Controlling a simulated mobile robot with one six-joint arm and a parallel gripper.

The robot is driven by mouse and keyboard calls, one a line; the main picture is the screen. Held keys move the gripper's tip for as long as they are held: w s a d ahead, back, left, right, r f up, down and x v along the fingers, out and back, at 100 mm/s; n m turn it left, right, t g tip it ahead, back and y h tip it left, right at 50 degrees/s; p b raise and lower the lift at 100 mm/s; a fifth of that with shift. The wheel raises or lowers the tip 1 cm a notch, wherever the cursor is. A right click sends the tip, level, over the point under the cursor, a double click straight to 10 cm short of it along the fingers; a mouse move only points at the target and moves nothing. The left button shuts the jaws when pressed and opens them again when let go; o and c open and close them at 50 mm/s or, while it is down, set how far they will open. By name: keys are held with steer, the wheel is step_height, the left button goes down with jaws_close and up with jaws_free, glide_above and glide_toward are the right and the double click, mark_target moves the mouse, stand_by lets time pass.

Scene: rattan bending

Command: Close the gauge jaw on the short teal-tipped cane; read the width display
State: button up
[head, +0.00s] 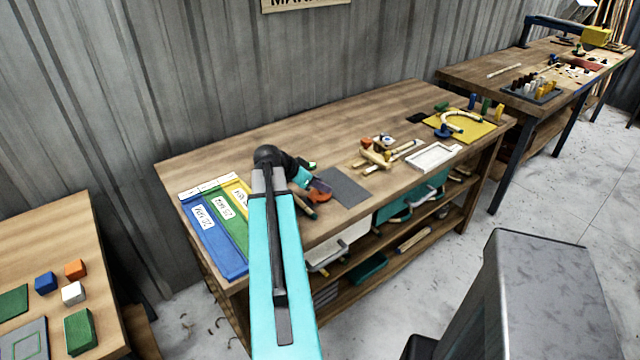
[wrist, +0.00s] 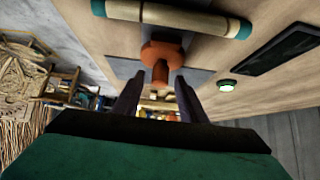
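The short teal-tipped cane (wrist: 172,17) lies crosswise at the top of the wrist view, a pale rod with teal ends. In the head view a short rod (head: 305,206), probably this cane, is partly hidden by my arm. An orange piece (wrist: 162,50), apparently the gauge jaw, stands beside the cane with its stem toward me; whether they touch is unclear. It also shows in the head view (head: 321,192). My gripper (wrist: 160,80) is open, fingers on either side of the stem with gaps. A dark panel (wrist: 275,48) shows no readable width.
A grey mat (head: 348,188) lies beside the gripper. Blue, green and yellow labelled trays (head: 205,235) stand at the bench's left end. A mallet (head: 375,157), white frame (head: 435,157) and yellow board (head: 475,131) lie to the right. The back of the bench is clear.

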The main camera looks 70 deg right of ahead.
steer(key=shift+s+d+f, duration=0.2)
steer(key=shift+d+f, duration=0.1)
steer(key=shift+f, duration=0.05)
steer(key=shift+c, duration=0.3)
steer(key=c, duration=0.8)
steer(key=shift+c, duration=0.2)
steer(key=shift+s, duration=0.1)
